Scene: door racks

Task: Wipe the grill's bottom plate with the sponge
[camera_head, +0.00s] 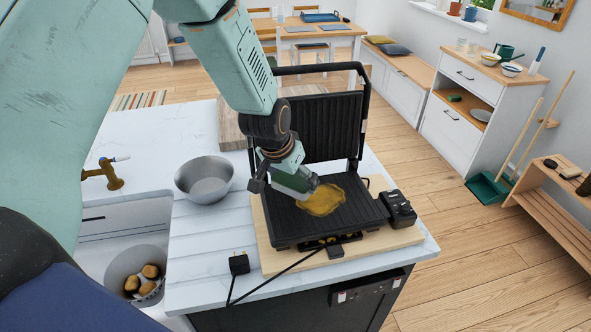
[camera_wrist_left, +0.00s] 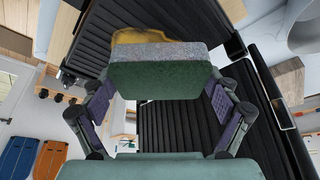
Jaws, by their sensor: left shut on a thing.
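The grill (camera_head: 333,125) stands open on a wooden board on the counter, its ribbed lid upright at the back. A yellow-brown stain (camera_head: 322,200) lies on the bottom plate (camera_head: 345,219). My left gripper (camera_head: 289,181) is over the left part of that plate, shut on the green and grey sponge (camera_head: 293,188). In the left wrist view, the sponge (camera_wrist_left: 155,78) sits between the finger pads, with the stain (camera_wrist_left: 140,36) just beyond its grey side. The sponge is at the stain's left edge; firm contact is hard to tell. My right gripper is not in view.
A metal bowl (camera_head: 204,181) stands left of the grill. The sink (camera_head: 125,222) with a brass tap (camera_head: 108,175) lies farther left. A black plug (camera_head: 239,264) and cord lie in front of the grill. The counter's front right corner is bare.

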